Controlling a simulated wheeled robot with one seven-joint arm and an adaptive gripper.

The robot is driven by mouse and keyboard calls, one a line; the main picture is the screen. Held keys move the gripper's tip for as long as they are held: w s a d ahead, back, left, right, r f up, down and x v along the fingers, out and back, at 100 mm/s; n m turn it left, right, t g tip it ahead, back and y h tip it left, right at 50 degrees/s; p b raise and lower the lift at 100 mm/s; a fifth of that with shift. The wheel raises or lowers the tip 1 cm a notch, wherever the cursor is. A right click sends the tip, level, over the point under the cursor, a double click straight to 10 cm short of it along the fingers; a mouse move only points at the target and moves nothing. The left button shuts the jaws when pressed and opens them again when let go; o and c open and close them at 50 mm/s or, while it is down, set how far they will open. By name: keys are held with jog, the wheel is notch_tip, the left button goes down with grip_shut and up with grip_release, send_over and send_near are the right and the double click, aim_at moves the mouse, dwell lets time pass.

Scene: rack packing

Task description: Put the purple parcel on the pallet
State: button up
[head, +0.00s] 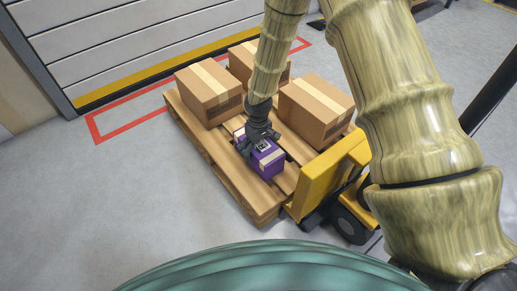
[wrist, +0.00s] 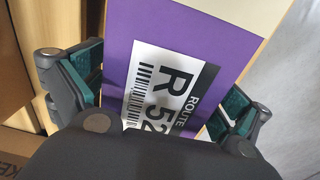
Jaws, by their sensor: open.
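The purple parcel (head: 267,161) rests on the wooden pallet (head: 234,176), near its front corner. It has a white label and a pale band on top. In the wrist view the parcel (wrist: 150,40) fills the middle, with a "ROUTE R 52" label and barcode. My gripper (head: 262,140) is right above the parcel, pointing down. Its fingers (wrist: 155,95) are open, one on each side of the parcel; whether they touch its sides I cannot tell. Part of the parcel is hidden under the gripper.
Several brown cartons stand on the pallet, one at left (head: 205,97), one at right (head: 312,112) and one behind my arm (head: 243,58). A yellow pallet truck (head: 325,178) stands at the pallet's front right. A red floor outline (head: 130,130) and a shutter door (head: 130,45) lie behind.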

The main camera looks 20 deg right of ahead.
notch_tip(320, 180, up, 12)
jog(key=p, duration=0.6)
jog(key=shift+f, duration=0.2)
